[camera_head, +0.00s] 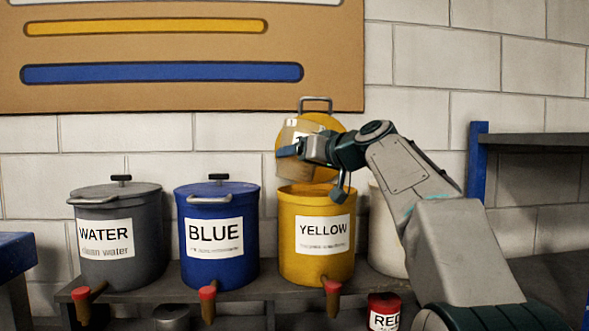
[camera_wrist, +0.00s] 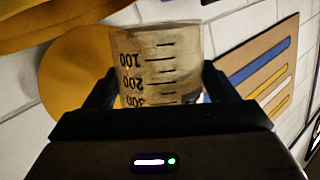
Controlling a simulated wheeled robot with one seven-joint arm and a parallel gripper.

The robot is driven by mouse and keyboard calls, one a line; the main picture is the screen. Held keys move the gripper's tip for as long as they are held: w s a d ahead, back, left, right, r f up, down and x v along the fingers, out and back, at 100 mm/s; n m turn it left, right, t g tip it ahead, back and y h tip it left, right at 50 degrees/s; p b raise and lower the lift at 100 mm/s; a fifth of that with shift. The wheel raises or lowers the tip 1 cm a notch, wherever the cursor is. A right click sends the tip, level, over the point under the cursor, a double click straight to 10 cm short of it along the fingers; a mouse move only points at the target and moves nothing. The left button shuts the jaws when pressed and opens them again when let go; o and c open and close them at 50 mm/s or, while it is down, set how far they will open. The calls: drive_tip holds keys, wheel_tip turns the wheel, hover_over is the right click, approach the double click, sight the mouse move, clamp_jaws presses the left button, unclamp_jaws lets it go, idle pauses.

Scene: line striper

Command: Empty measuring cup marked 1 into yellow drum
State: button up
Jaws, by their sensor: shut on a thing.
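The yellow drum (camera_head: 300,262), labelled YELLOW, stands on the bench with its top open. Its round yellow lid (camera_head: 329,124) is raised upright behind the opening. My gripper (camera_head: 303,148) is above the drum opening, shut on a translucent, brownish measuring cup (camera_head: 287,173) with a small tag that seems to read 1. The cup looks slightly tilted, with its lower part over the drum's left rim. In the wrist view the cup (camera_wrist: 160,60) sits between the fingers, with marks 100, 200 and 300 showing. I cannot tell how much it holds.
A blue drum (camera_head: 217,255) and a grey water drum (camera_head: 118,265) stand closed to the left. A pale drum (camera_head: 385,250) is partly hidden behind my arm. Taps stick out in front of the bench (camera_head: 255,283). A red container (camera_head: 384,309) sits low in front.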

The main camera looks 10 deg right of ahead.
drive_tip(key=shift+s+r+n+h+b, duration=0.1)
drive_tip(key=shift+s+r+n+b, duration=0.3)
drive_tip(key=shift+s, duration=0.25)
drive_tip(key=shift+s+r+n+h+b, duration=0.1)
drive_tip(key=shift+s+r+n+b, duration=0.25)
drive_tip(key=shift+s, duration=0.35)
drive_tip(key=shift+s+r+n+h+b, duration=0.1)
drive_tip(key=shift+s+r+n+b, duration=0.25)
drive_tip(key=shift+s, duration=0.3)
drive_tip(key=shift+f, duration=0.1)
